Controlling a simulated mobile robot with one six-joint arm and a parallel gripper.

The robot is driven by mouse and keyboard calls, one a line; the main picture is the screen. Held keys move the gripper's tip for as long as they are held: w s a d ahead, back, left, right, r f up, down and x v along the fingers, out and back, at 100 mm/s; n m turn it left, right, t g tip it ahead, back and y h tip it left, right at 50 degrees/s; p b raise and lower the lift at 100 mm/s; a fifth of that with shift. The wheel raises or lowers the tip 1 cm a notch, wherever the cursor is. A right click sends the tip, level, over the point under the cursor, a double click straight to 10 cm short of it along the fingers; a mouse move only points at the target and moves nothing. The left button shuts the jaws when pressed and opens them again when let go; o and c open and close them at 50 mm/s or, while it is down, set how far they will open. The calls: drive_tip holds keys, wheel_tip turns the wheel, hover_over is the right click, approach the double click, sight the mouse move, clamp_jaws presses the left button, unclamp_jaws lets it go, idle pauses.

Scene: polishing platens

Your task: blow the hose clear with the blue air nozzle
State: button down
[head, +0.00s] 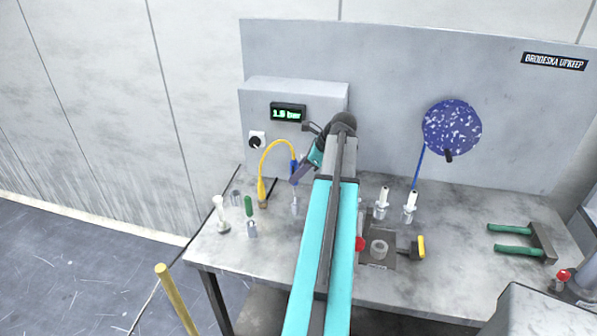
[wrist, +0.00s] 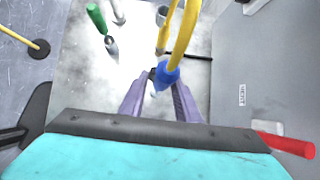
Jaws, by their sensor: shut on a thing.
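The blue air nozzle (head: 294,168) is at the end of a yellow hose (head: 278,143), which loops over and down to a yellow fitting (head: 262,190) on the bench. My gripper (head: 298,174) is shut on the blue nozzle above the bench's left part. In the wrist view the blue nozzle (wrist: 167,76) sits between the tips of my gripper's purple fingers (wrist: 160,88). A thin blue hose (head: 417,168) hangs from a blue speckled disc (head: 452,127) to a white-topped bottle (head: 410,206). My arm hides part of the bench's middle.
A pressure box (head: 320,95) with a green readout and a black knob (head: 255,141) stands behind. A green-handled tool (head: 249,207) and a white-stemmed piece (head: 220,212) stand at left. A dark block with a ring (head: 379,250) and a green-handled tool (head: 518,250) are at right.

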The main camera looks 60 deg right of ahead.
wheel_tip(320, 180, down, 7)
drive_tip(key=b, duration=0.2)
drive_tip(key=shift+f+b, duration=0.15)
drive_tip(key=shift+b, duration=0.25)
idle(1.0)
drive_tip(key=shift+a+f, duration=0.1)
idle(0.3)
drive_tip(key=c, duration=1.2)
unclamp_jaws()
drive_tip(key=shift+s, duration=0.1)
drive_tip(key=shift+b+v, duration=1.75)
drive_tip(key=shift+v, duration=5.1)
